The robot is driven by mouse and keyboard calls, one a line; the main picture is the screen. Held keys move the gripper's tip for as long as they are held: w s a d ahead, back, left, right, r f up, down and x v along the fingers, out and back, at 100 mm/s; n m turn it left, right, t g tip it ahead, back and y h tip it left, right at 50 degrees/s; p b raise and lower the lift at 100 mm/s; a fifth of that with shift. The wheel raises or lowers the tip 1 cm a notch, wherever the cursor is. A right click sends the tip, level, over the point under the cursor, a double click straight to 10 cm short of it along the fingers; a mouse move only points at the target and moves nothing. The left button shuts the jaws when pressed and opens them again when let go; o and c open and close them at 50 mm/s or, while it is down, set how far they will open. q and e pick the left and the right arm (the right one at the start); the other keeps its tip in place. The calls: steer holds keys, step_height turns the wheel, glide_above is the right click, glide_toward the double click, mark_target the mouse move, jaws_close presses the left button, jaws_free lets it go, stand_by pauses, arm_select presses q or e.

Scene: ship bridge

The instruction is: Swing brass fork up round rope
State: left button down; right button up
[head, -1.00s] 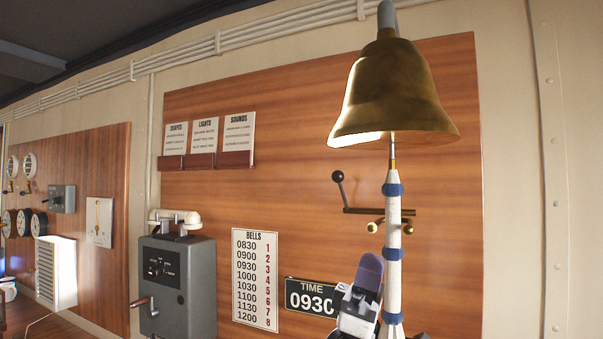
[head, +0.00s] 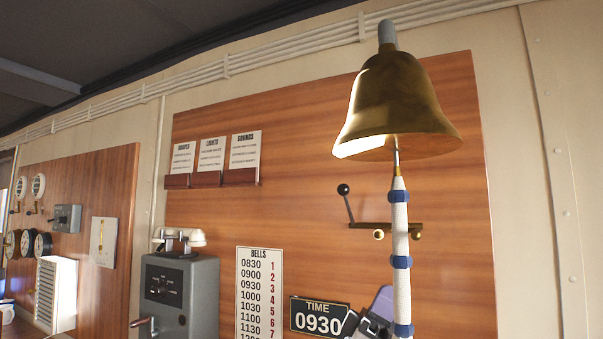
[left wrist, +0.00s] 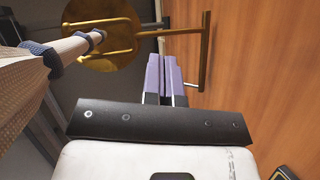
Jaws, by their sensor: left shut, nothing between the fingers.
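The brass fork (head: 378,235) has two round-ended prongs on a bar on the wood panel, with a black-knobbed lever (head: 343,189) at its left. The white rope (head: 400,228) with blue bands hangs from the brass bell (head: 398,97). The prong ends appear on either side of it in the head view; I cannot tell if the rope sits fully between them. The left wrist view shows the fork (left wrist: 120,50) and rope (left wrist: 70,46) from below. My left gripper (head: 383,300), with purple fingers (left wrist: 164,77), is shut and empty below the fork, left of the rope.
A TIME 0930 sign (head: 318,318) and a BELLS chart (head: 258,290) are on the panel behind and left of my gripper. A grey telephone box (head: 180,290) stands farther left.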

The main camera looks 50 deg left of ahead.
arm_select(q)
steer(key=w+a+r+n+g+y+p, duration=0.25)
steer(key=w+r+n+g+y, duration=0.35)
steer(key=y, duration=0.8)
steer(key=s+a+r+g+y+p, duration=0.2)
steer(key=s+r+y+p, duration=0.1)
steer(key=s+r, duration=0.5)
steer(key=s+a+r+g+y+p, duration=0.2)
steer(key=s+r+y+p, duration=0.1)
steer(key=s+r, duration=0.5)
steer(key=v, duration=0.3)
steer(key=shift+s+a, duration=0.25)
steer(key=shift+a, duration=0.1)
steer(key=shift+a, duration=0.1)
